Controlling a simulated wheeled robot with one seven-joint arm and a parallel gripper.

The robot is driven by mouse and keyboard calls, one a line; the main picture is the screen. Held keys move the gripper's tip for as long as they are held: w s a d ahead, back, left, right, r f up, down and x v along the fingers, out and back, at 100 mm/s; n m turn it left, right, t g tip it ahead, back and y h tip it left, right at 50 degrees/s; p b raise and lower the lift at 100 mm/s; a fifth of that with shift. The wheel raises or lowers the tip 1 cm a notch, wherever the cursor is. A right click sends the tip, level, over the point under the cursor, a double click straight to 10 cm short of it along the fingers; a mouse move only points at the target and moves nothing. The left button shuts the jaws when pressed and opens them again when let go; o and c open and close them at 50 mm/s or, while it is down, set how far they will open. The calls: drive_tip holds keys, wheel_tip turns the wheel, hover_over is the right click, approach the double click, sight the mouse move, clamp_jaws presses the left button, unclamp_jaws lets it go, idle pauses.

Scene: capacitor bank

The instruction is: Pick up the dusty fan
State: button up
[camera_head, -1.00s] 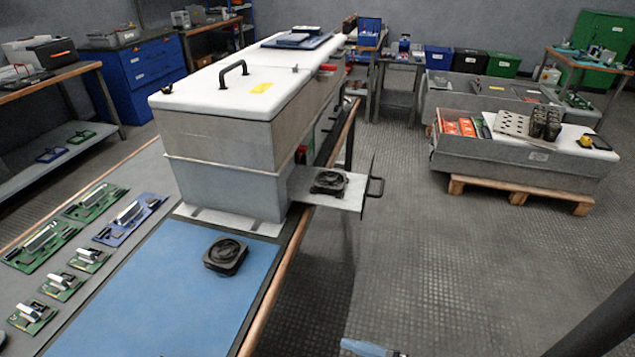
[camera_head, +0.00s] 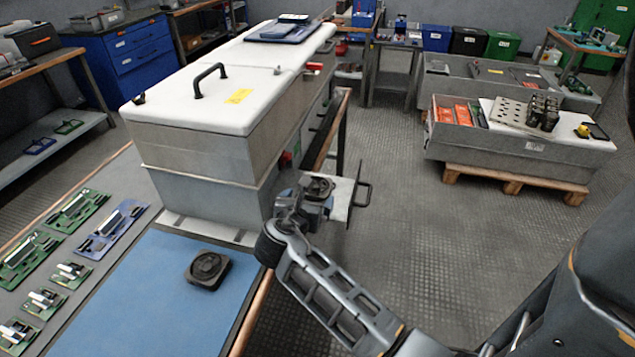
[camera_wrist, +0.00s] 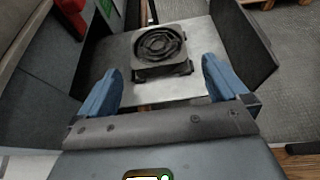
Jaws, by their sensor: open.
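A dark square fan (camera_head: 320,186) with a grey-brown, dusty-looking face lies flat on a pulled-out metal tray (camera_head: 344,188) at the cabinet's side. It also shows in the wrist view (camera_wrist: 158,46), beyond my blue fingertips. My gripper (camera_wrist: 160,80) is open and empty, its fingers spread wider than the fan and short of it. In the head view my gripper (camera_head: 312,208) is at the tray's near side and hides part of it. A second black fan (camera_head: 208,268) lies on the blue mat (camera_head: 135,300); I cannot tell how dusty it is.
The large cabinet (camera_head: 205,155) with a white lid stands left of the tray. The tray has an upright front panel with a handle (camera_head: 363,192). Several circuit boards (camera_head: 75,212) lie left of the mat. The floor right of the tray is clear.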

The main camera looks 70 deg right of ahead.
sight(316, 186)
drive_tip(key=shift+d, duration=0.5)
drive_tip(key=shift+x, duration=0.9)
drive_tip(key=shift+w+x, duration=0.2)
drive_tip(key=shift+x, duration=2.5)
drive_tip(key=shift+r, duration=0.15)
drive_tip(key=shift+c, duration=0.2)
drive_tip(key=c, duration=0.8)
